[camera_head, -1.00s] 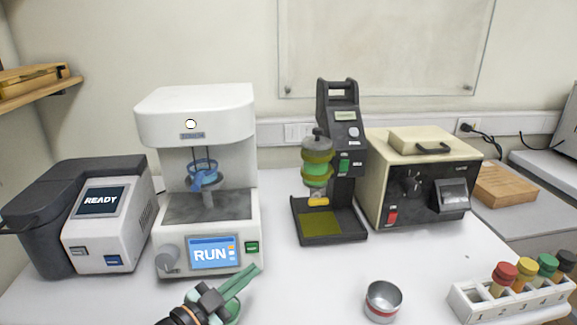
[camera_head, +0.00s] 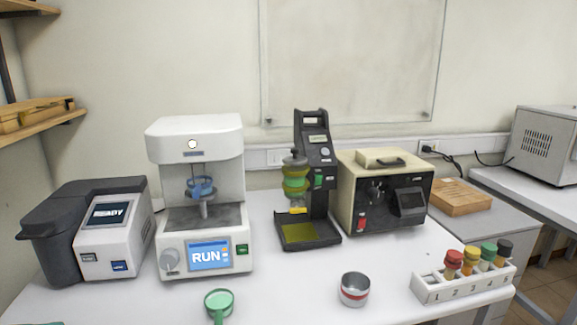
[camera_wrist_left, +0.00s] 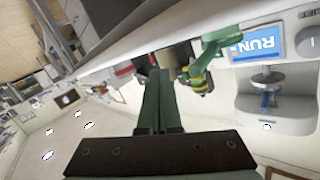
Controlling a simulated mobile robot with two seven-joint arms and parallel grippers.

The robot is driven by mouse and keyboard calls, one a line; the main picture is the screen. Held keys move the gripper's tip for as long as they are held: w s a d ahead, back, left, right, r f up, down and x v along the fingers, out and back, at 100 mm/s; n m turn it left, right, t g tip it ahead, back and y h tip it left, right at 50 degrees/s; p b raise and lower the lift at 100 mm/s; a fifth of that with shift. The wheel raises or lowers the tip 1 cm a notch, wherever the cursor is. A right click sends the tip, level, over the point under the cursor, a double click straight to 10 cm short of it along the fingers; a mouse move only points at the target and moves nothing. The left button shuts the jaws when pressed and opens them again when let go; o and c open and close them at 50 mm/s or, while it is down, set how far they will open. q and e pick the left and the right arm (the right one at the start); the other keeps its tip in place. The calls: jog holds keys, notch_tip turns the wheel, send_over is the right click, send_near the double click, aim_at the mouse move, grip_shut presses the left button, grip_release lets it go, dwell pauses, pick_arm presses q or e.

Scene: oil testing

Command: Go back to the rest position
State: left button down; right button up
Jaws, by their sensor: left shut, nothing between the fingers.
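My left gripper (camera_wrist_left: 158,100) shows in the left wrist view with its two green fingers together and nothing between them. In the head view only a small green sliver at the bottom left edge may be part of it. It is clear of the instruments there. A green round cup with a handle (camera_head: 219,300) lies on the table's front part, apart from the gripper. My right gripper is not in view.
On the white table stand a grey READY device (camera_head: 112,240), a white RUN tester (camera_head: 195,140), a black stand (camera_head: 318,160) and a beige box (camera_head: 385,190). A metal cup (camera_head: 355,290) and a vial rack (camera_head: 440,288) are in front.

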pick_arm(q)
jog(key=s+a+f+n+g+y, duration=0.2)
jog(key=s+f+n, duration=0.1)
jog(key=s+f, duration=0.7)
jog(key=s+a+f+n+g+y, duration=0.2)
jog(key=s+f+n+y, duration=0.1)
jog(key=s+f, duration=0.6)
jog(key=shift+s+a+f+n+g, duration=0.3)
jog(key=shift+s+a+f+n, duration=0.1)
jog(key=shift+f+n, duration=0.15)
jog(key=shift+y, duration=0.3)
dwell(1.3)
